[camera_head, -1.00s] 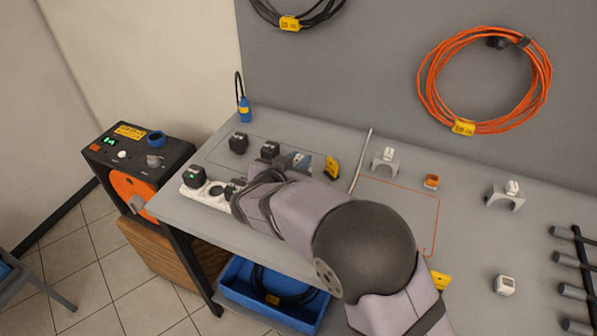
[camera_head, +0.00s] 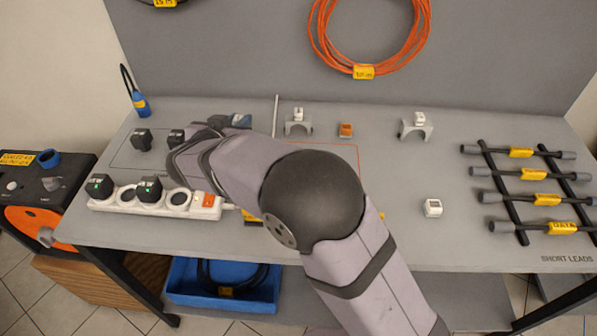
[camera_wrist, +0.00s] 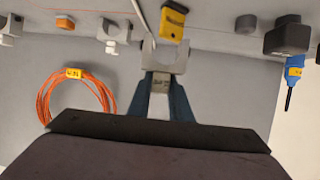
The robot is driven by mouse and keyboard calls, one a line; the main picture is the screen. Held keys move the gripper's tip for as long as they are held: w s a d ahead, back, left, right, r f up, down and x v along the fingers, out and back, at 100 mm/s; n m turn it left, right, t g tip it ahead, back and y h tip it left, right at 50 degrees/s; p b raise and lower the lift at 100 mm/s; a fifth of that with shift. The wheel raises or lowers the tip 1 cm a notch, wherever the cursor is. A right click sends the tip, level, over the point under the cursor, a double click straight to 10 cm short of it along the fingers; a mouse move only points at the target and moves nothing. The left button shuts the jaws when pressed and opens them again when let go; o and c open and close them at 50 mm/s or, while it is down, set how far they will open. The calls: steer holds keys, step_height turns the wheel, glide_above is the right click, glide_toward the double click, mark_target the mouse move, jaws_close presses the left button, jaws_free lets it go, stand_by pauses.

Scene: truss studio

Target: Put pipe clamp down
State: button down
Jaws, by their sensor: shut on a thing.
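My gripper (camera_wrist: 157,92) is shut on a pale grey pipe clamp (camera_wrist: 166,57), which sits between its two blue fingers in the wrist view. In the head view my forearm hides most of the gripper and the clamp; only bluish finger parts show behind it at the back left of the bench. I cannot tell whether the held clamp touches the bench. Two similar grey clamps with white tops stand on the bench, one near the middle (camera_head: 298,127) and one further right (camera_head: 415,130).
A power strip (camera_head: 178,202) with black plugs lies at the front left. Black blocks (camera_head: 142,140) stand behind it. A thin rod (camera_head: 276,115), an orange block (camera_head: 346,130) and a white block (camera_head: 432,208) are on the bench. Short leads (camera_head: 520,172) lie on a rack at right.

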steer(key=w+d+m+h+b, duration=0.2)
steer(key=w+d+h, duration=0.1)
steer(key=d, duration=0.3)
steer(key=s+d+r+m+g+h, duration=0.35)
steer(key=d+m+h, duration=0.2)
steer(key=d, duration=0.45)
steer(key=shift+y, duration=0.25)
steer(key=shift+s+a+f+p, duration=0.1)
steer(key=shift+s+f, duration=0.05)
steer(key=shift+f, duration=1.6)
steer(key=shift+s+a+f+p, duration=0.1)
steer(key=shift+s+f, duration=0.05)
steer(key=shift+f, duration=1.65)
steer(key=shift+s+a+f+p, duration=0.1)
steer(key=shift+s+f, duration=0.05)
steer(key=shift+f, duration=1.6)
steer(key=shift+f, duration=0.15)
steer(key=c, duration=1.6)
jaws_free()
steer(key=shift+s+a+g, duration=0.1)
steer(key=shift+g, duration=0.15)
steer(key=b+v, duration=0.1)
steer(key=v, duration=1)
steer(key=shift+s+a+r, duration=0.2)
steer(key=shift+s+r, duration=0.05)
steer(key=shift+s, duration=0.05)
